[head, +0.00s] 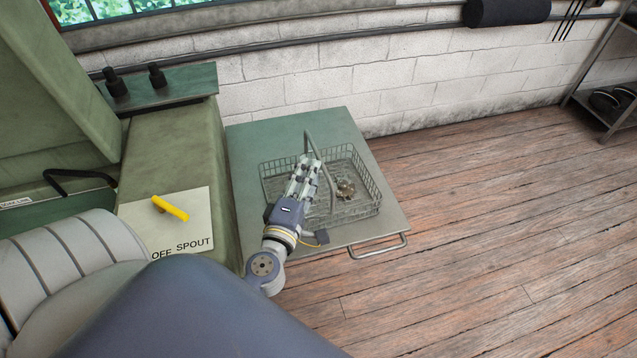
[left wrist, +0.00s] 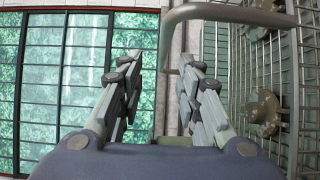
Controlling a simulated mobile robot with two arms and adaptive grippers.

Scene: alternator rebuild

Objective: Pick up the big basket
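The big basket (head: 372,196) is a grey wire basket with a tall arched handle (head: 321,163), standing on a metal table. Small brassy metal parts (head: 345,188) lie inside it. My left gripper (head: 309,160) is over the basket's left part, close to the handle. In the left wrist view its two fingers (left wrist: 160,62) are apart with nothing clamped between them. The handle (left wrist: 225,13) crosses the upper right there, one bend near the fingertips; I cannot tell how deep it sits between them. The basket's mesh (left wrist: 305,70) fills the right side. My right gripper is not in view.
The metal table (head: 265,130) has a bar handle (head: 378,247) at its front edge. A green machine (head: 165,150) with a yellow lever (head: 170,208) stands at the left. A white brick wall is behind. The wooden floor (head: 480,230) at right is clear, with a shelf (head: 610,115) beyond.

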